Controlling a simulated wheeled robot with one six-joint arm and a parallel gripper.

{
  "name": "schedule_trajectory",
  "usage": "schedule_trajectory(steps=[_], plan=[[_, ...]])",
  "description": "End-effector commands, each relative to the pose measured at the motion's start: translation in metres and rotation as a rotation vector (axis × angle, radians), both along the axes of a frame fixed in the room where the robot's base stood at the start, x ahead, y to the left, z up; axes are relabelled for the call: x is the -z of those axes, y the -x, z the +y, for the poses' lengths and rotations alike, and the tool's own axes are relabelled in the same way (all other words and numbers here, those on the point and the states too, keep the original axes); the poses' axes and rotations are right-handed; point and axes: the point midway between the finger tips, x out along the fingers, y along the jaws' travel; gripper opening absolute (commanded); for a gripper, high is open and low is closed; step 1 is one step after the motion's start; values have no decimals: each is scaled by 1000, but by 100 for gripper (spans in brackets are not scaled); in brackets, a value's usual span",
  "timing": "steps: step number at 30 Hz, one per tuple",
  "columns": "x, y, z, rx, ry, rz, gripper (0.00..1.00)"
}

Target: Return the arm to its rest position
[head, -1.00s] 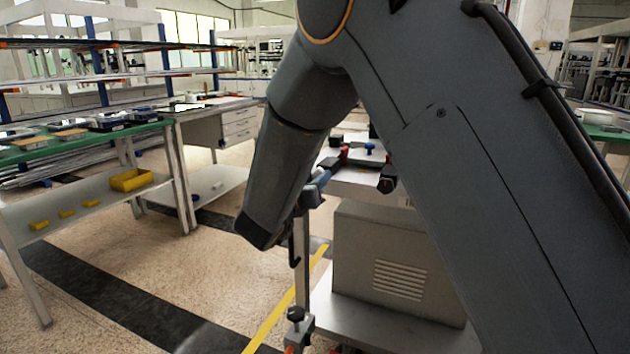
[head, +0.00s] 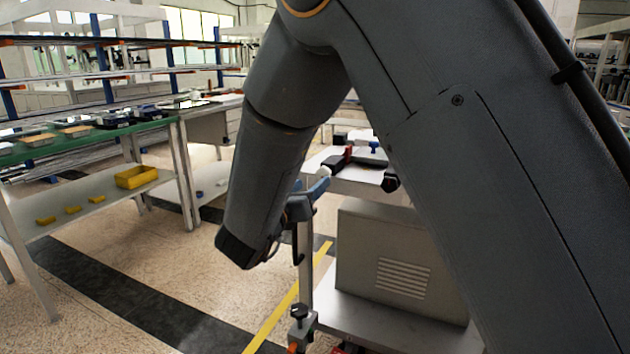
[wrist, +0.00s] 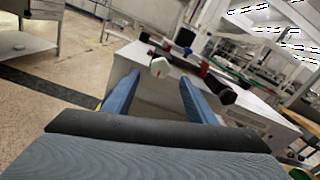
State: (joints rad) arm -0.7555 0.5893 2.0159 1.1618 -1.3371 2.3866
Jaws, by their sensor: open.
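My arm fills the middle and right of the head view, bent in an upside-down V. My gripper (wrist: 158,100) shows in the wrist view as two blue fingers spread apart, with nothing between them. Beyond the fingers in the wrist view is a bench top with a white knob-like piece (wrist: 160,67) and red and black parts. I cannot tell if the fingers touch any of these.
A grey vented box (head: 395,260) stands on a lower shelf under the bench (head: 350,182). A clamp post (head: 305,260) rises near my arm's end. The floor between is clear.

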Motion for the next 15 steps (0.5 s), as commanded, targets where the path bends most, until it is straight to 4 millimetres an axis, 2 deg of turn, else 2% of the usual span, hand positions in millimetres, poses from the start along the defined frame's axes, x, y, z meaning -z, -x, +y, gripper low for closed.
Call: schedule_trajectory(steps=[5,15], plan=[[0,13,4,1,0,0,52],[0,13,5,-3,4,6,52]])
